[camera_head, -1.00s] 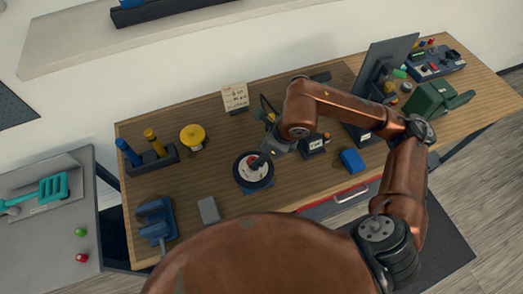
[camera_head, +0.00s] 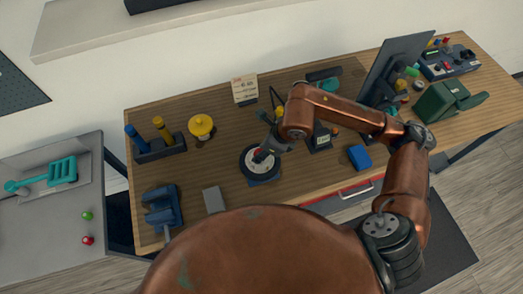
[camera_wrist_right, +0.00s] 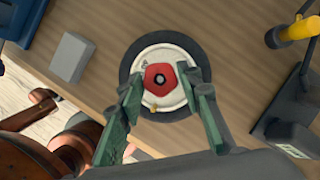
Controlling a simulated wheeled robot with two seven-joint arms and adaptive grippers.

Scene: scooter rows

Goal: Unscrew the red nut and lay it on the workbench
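The red nut (camera_wrist_right: 160,78) sits at the middle of a pale hub in a black-tyred wheel (camera_wrist_right: 133,57). In the head view the wheel (camera_head: 246,170) lies flat on the wooden workbench (camera_head: 230,142), near its front middle, and my gripper partly covers its hub. My right gripper (camera_wrist_right: 162,86) is open. Its two green fingers reach over the hub, one on each side of the nut, with gaps to it. The right gripper in the head view (camera_head: 263,154) is over the wheel; its exact height is unclear. My left gripper is not in view.
A grey block (camera_head: 214,200) and a blue vise (camera_head: 161,207) stand left of the wheel. A blue box (camera_head: 359,157) and a dark screen (camera_head: 385,70) are to the right. A yellow knob (camera_head: 201,125) stands behind left. Bare wood lies between the wheel and the grey block.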

